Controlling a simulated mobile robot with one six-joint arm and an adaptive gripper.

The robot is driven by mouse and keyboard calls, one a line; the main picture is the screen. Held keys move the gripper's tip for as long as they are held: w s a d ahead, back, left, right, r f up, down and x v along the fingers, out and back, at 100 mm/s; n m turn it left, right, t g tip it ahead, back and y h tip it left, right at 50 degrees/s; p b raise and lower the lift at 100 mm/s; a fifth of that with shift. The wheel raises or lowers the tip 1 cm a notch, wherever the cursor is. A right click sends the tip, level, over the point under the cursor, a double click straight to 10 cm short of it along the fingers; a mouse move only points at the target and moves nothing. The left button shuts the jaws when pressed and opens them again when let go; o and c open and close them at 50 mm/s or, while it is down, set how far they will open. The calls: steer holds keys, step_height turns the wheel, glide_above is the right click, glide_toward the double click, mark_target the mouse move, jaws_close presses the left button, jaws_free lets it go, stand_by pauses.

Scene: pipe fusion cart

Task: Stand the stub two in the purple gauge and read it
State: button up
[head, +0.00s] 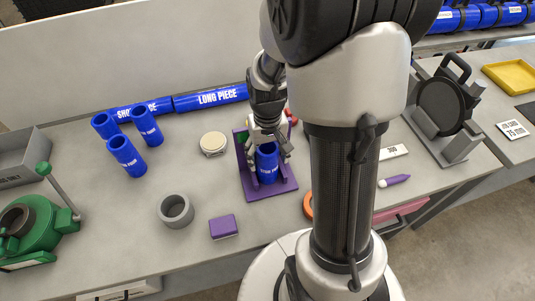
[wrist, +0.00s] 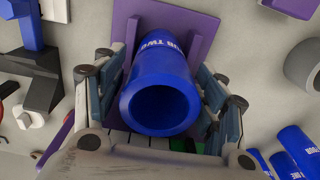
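The blue stub two (head: 267,163) stands upright, or nearly so, on the base of the purple gauge (head: 284,187), in front of its tall back plate. In the wrist view the stub's open end (wrist: 160,108) faces the camera, with its white "TWO" lettering beyond. The gauge's purple plate (wrist: 200,22) lies behind it. My gripper (head: 268,150) is around the stub, one finger on each side. In the wrist view my gripper (wrist: 162,75) looks open, with narrow gaps beside the stub. Whether the stub's foot sits flush is hidden.
Several blue stubs (head: 126,156) stand left, before a long piece (head: 211,97). A grey ring (head: 176,211), purple block (head: 223,227) and pale disc (head: 213,144) lie nearby. A green clamp (head: 30,230) is far left; a black-disc stand (head: 440,108) is right.

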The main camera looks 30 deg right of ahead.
steer(key=shift+o, duration=0.2)
step_height(320, 180, up, 12)
steer(key=p, duration=0.3)
steer(key=shift+r+p, duration=0.2)
steer(key=shift+p, duration=0.15)
steer(key=s+a+r+n+t, duration=0.3)
steer(key=s+a+r+t, duration=0.1)
steer(key=s+a+r, duration=0.6)
steer(key=s+r, duration=0.1)
steer(key=s, duration=0.2)
steer(key=shift+s+a+t, duration=0.2)
steer(key=shift+a+t, duration=0.1)
steer(key=shift+a, duration=0.05)
step_height(320, 180, down, 4)
steer(key=b, duration=0.3)
steer(key=shift+r+b, duration=0.25)
steer(key=shift+b, duration=0.05)
